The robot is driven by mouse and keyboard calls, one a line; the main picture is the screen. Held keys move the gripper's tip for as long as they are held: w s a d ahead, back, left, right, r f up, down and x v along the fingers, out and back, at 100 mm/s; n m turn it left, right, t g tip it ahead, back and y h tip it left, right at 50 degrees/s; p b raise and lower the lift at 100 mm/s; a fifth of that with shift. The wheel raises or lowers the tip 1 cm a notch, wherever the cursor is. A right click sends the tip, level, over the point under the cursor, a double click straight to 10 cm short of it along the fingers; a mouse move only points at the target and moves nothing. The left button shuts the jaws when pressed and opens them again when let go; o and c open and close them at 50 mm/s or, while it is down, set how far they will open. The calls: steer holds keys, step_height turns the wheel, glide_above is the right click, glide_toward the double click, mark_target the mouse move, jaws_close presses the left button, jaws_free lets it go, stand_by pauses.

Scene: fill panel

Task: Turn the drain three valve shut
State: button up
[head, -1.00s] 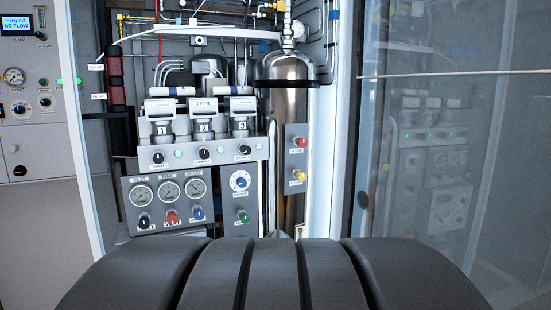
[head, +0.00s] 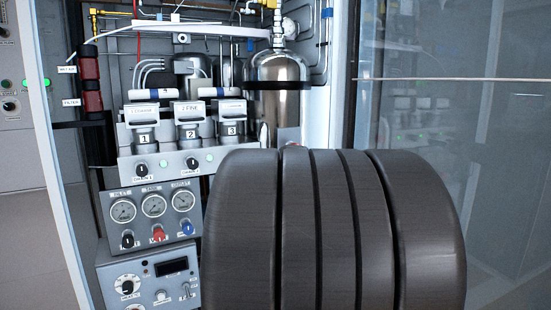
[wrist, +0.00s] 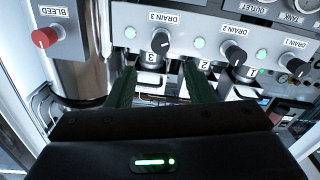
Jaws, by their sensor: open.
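The drain three valve is a black knob with a white pointer line (wrist: 160,43), under the upside-down label DRAIN 3 in the wrist view. It sits on a pale grey panel (wrist: 197,20) with a green light beside it. My gripper (wrist: 160,69) is open, its two dark green fingers apart and pointing toward the panel. The fingertips lie on either side of the knob, a little below it in the picture; I cannot tell the depth gap. Nothing is between the fingers. In the head view my arm hides the drain three knob and my gripper.
Neighbouring knobs are drain 2 (wrist: 235,54) and drain 1 (wrist: 277,73). A red bleed knob (wrist: 45,37) stands beside the steel cylinder (wrist: 85,75). In the head view, numbered canisters (head: 190,133) stand above the drain panel, and a glass door (head: 440,110) is at the right.

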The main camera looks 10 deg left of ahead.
steer(key=p+x, duration=0.2)
steer(key=x, duration=0.7)
steer(key=shift+w+a, duration=0.2)
steer(key=shift+c, duration=0.4)
steer(key=c, duration=0.9)
steer(key=shift+f, duration=0.1)
